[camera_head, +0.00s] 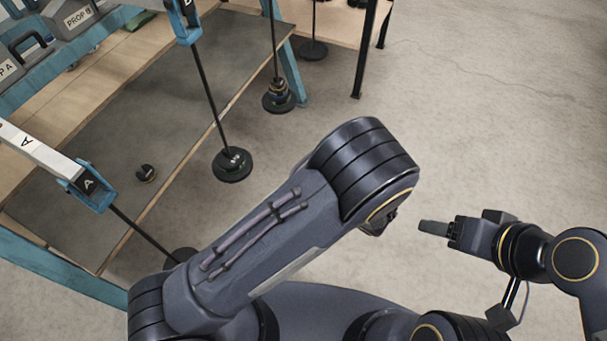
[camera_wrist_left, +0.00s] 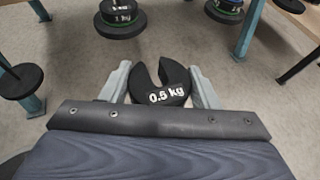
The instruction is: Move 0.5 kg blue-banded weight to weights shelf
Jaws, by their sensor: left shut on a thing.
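A black slotted weight (camera_wrist_left: 160,84) marked "0.5 kg" in white shows in the left wrist view. My left gripper (camera_wrist_left: 163,88) is shut on it, with one grey finger at each side and the slot facing away from the wrist. No blue band can be made out on it. The floor lies below it. In the head view my left arm's own link hides the left gripper and the weight. My right gripper (camera_head: 436,227) is at the right in the head view, apart from everything; its opening cannot be judged. I cannot identify a weights shelf for certain.
A wooden bench with a grey mat (camera_head: 100,150) fills the upper left, with a small dark weight (camera_head: 146,173) on it. A "1 kg" stack (camera_wrist_left: 120,18) hangs ahead. Floor is clear at upper right.

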